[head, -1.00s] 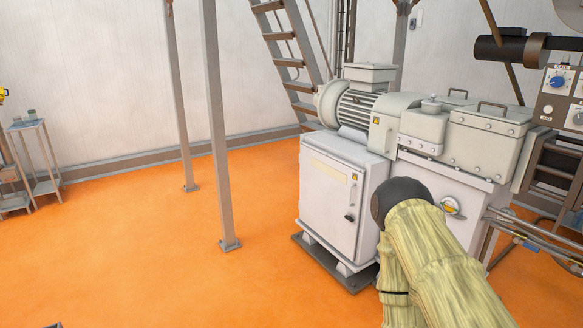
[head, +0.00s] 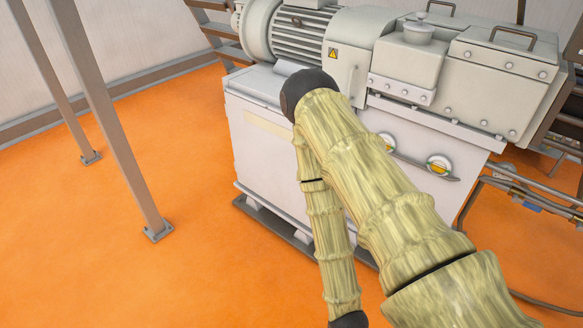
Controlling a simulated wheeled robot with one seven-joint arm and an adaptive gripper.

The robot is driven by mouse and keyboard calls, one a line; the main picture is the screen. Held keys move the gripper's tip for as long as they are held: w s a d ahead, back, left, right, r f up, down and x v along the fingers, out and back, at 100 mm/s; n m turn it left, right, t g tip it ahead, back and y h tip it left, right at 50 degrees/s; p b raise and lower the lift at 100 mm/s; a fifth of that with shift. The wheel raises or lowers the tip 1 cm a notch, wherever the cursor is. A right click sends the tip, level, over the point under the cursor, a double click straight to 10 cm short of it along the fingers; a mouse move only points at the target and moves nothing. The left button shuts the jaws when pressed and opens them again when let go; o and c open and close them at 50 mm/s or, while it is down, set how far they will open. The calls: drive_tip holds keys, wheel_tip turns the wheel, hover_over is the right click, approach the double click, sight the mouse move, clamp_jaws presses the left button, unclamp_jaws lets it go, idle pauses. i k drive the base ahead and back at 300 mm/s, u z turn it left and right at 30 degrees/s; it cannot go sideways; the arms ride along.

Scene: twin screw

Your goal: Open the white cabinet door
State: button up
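The white cabinet (head: 262,165) stands in the middle of the head view, under the motor and gearbox. The visible left part of its door looks shut. My arm crosses in front of the cabinet and hides the right part of the door, with its handle and lock. My arm's elbow is near the top of the cabinet, and the forearm hangs down in front of the door towards the bottom edge. My gripper is out of the picture below.
Two grey steel posts (head: 108,125) stand on the orange floor at the left. A dark base frame (head: 262,222) runs under the cabinet. Pipes (head: 510,190) stick out at the right. The orange floor (head: 80,250) at the lower left is clear.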

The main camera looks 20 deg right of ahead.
sight(264, 152)
drive_tip(key=i, duration=0.5)
drive_tip(key=u, duration=1.65)
drive_tip(key=i, duration=1.85)
drive_tip(key=z, duration=2.6)
